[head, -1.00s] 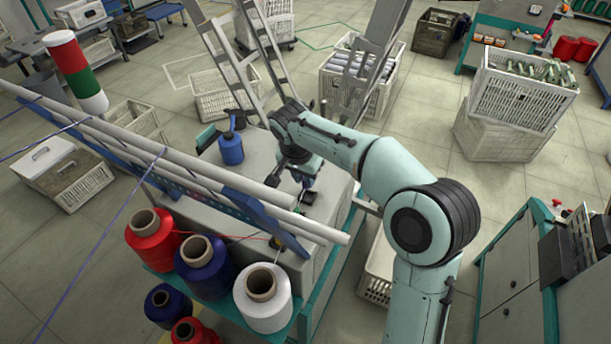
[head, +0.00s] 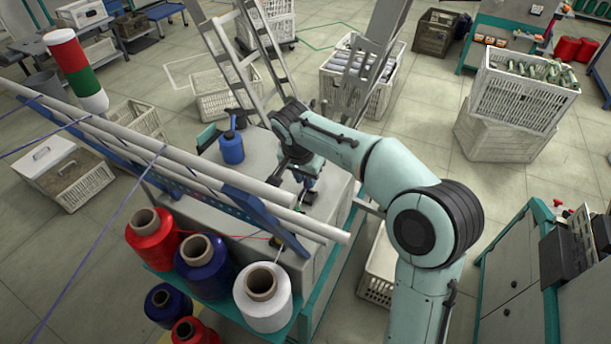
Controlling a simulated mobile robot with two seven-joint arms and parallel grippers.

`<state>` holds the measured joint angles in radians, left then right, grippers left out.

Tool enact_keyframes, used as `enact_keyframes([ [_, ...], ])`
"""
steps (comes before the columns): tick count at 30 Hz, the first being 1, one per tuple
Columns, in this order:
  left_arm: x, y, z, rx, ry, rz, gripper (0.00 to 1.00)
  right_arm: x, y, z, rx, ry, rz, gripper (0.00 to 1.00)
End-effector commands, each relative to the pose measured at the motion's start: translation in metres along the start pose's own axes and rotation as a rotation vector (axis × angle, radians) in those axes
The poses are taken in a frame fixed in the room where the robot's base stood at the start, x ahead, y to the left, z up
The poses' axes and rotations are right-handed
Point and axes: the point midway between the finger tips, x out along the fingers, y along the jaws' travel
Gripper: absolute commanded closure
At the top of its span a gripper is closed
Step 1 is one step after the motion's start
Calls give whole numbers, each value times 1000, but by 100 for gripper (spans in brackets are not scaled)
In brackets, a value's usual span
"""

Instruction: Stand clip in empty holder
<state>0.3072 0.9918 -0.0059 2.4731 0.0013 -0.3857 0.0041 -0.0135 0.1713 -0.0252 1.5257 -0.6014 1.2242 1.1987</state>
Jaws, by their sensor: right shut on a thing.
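My right gripper (head: 304,191) points down over the grey machine top, close behind the silver rollers. It is shut on the clip, which is too small and too covered by the fingers to make out well. A small dark piece (head: 309,197) shows by the fingertips at the machine top. I cannot tell whether it is the holder or part of the clip, or whether the clip touches it. My left gripper is not in view.
A blue bottle (head: 231,147) stands on the grey machine top (head: 262,153). Silver rollers (head: 215,172) run along its near side. Red, blue and white thread cones (head: 262,297) stand in front. My right arm spans the right side of the machine.

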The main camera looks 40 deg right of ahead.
Motion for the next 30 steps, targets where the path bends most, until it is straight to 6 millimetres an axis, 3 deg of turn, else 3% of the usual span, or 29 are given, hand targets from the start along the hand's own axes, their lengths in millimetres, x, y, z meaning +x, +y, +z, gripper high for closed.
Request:
enact_keyframes([
  [30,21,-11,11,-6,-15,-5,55,29,0,8,0,0,1,100],
])
